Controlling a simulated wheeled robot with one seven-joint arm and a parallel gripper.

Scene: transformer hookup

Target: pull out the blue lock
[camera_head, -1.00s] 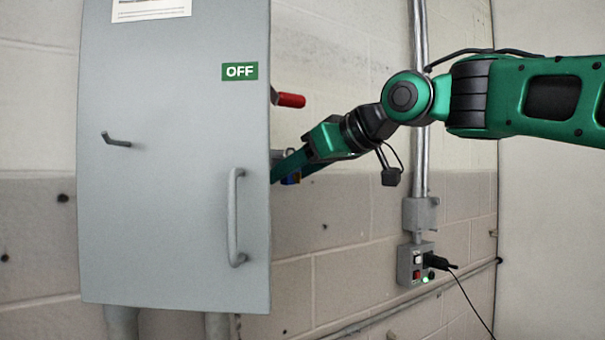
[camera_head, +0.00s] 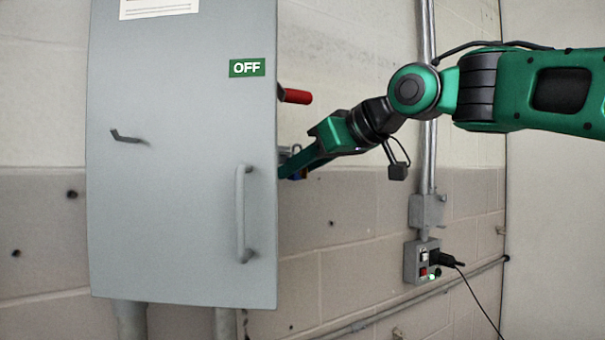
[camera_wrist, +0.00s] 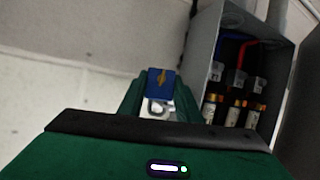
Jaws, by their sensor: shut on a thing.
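The blue lock (camera_wrist: 163,83) shows in the wrist view, a small blue body with a brass-coloured mark and silvery metal just below it. My gripper (camera_wrist: 160,92) has a green finger on each side of it and is shut on it. In the head view my gripper (camera_head: 291,171) reaches in from the right to the side of the grey cabinet (camera_head: 180,220). Only a sliver of the blue lock (camera_head: 300,174) shows there beside the fingers. I cannot tell whether the lock is still through its hasp.
A red handle (camera_head: 296,96) sticks out of the cabinet side above my gripper. The wrist view shows an open grey box (camera_wrist: 203,50) with fuses (camera_wrist: 233,115) and red and blue wires at right. A switch box (camera_head: 421,262) and a conduit (camera_head: 428,150) are on the wall.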

